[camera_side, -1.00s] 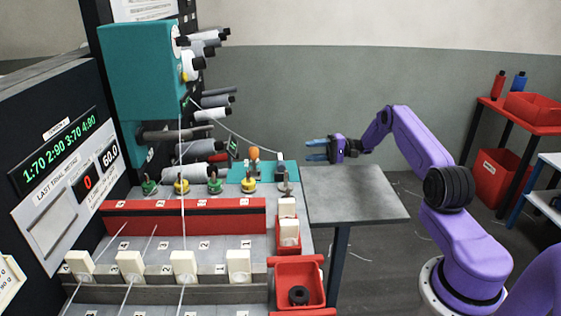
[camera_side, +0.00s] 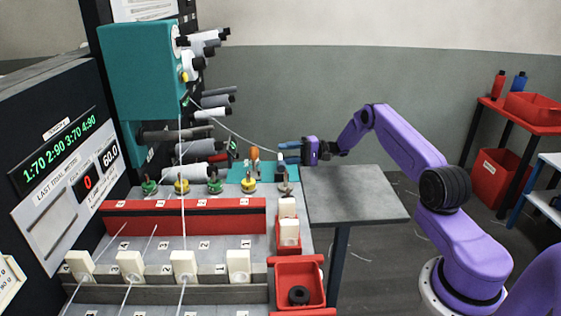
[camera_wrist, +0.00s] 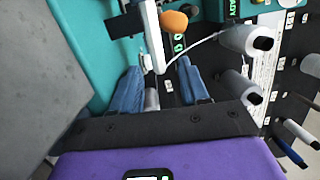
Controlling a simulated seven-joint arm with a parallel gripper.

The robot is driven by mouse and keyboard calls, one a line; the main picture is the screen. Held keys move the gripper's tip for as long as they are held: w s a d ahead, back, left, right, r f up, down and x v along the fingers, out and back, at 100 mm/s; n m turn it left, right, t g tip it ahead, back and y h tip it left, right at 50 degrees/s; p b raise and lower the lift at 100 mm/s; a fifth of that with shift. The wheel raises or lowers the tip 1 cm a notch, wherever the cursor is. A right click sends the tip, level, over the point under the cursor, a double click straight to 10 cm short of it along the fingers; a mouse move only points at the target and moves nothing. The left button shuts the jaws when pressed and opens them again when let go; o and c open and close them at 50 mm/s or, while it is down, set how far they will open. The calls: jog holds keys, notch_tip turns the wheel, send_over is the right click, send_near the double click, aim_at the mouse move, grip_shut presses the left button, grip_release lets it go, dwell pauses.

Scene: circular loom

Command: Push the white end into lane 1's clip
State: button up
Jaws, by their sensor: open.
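My gripper (camera_side: 281,152) is open, with its blue fingers pointing left over the right end of the teal plate. A white strand (camera_side: 240,133) runs from the teal machine down toward the fingertips. In the wrist view the strand (camera_wrist: 195,45) droops to a point between the fingers of my gripper (camera_wrist: 158,80), beside a white upright bar (camera_wrist: 153,35). The fingers do not visibly close on it. White clips stand in a front row, with the rightmost clip (camera_side: 238,265) showing no strand.
An orange ball (camera_side: 254,153) on a stem and several coloured pegs stand near the gripper. A red bar (camera_side: 185,217) crosses behind the clips. A red bin (camera_side: 312,277) holds a dark ring. A bare grey table (camera_side: 355,192) lies below the arm.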

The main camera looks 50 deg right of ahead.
grip_shut()
jog(key=shift+w+d, duration=0.4)
jog(key=shift+d, duration=0.05)
dwell(0.3)
jog(key=w+d, duration=0.2)
jog(key=shift+w+d+r, duration=0.1)
jog(key=shift+w+d, duration=0.3)
dwell(0.4)
